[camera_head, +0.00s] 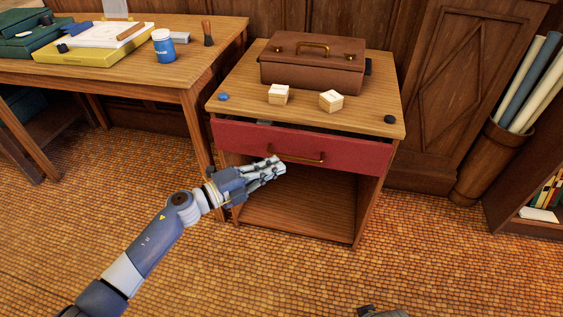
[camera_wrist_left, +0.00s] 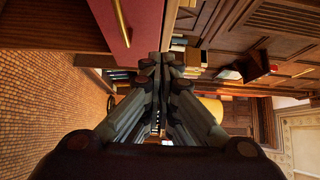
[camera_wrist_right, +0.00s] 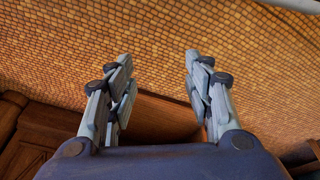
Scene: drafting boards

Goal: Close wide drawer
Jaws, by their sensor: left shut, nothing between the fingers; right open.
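The wide drawer (camera_head: 345,154) has a red front with a brass handle (camera_head: 300,159) and sits under the top of a small wooden cabinet (camera_head: 232,89). It stands partly open, with a dark gap above its front. My left gripper (camera_head: 280,168) is shut and empty, close to the drawer front near the left end of the handle; I cannot tell whether it touches. The red front (camera_wrist_left: 142,25) and handle (camera_wrist_left: 121,22) also show in the left wrist view, beside the shut fingers (camera_wrist_left: 158,62). My right gripper (camera_wrist_right: 158,58) is open and empty over the tiled floor.
A brown case (camera_head: 312,70), two pale wooden boxes (camera_head: 278,95) and small round pieces stand on the cabinet top. A wooden table (camera_head: 180,82) stands to the left. A bin (camera_head: 490,160) of rolled sheets stands right.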

